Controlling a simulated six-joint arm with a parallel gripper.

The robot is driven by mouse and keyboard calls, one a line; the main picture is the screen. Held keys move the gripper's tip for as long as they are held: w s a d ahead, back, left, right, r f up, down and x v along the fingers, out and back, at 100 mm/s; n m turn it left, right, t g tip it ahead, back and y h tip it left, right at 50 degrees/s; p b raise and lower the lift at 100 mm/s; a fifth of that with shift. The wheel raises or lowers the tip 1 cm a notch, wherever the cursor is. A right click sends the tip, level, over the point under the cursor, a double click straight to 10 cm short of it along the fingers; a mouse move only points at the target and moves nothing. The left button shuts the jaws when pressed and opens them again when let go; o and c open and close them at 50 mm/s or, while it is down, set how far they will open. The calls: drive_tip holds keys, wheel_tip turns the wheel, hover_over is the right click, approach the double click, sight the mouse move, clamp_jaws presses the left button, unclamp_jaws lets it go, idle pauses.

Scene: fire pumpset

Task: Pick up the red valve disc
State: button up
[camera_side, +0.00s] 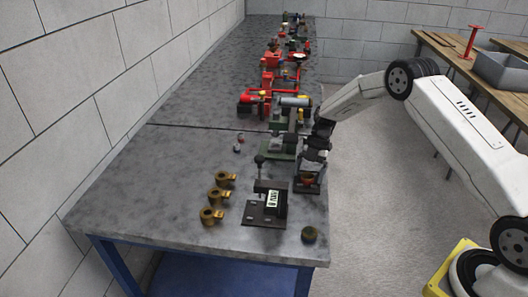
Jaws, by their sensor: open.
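My gripper (309,180) points down over the right edge of the grey bench, at the end of my white arm. The jaws are open.
A dark stand with a labelled block (275,198) is just left of my gripper. Several brass fittings (219,196) lie farther left; a dark round piece (309,234) sits near the front edge. Green and red pump parts (265,96) crowd the bench behind. The front left is clear.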

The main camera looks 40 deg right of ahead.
sight(309, 174)
idle(0.4)
clamp_jaws()
drive_tip(key=shift+r, duration=0.25)
wheel_tip(309, 174, up, 18)
drive_tip(key=shift+f, duration=0.2)
idle(0.6)
idle(0.5)
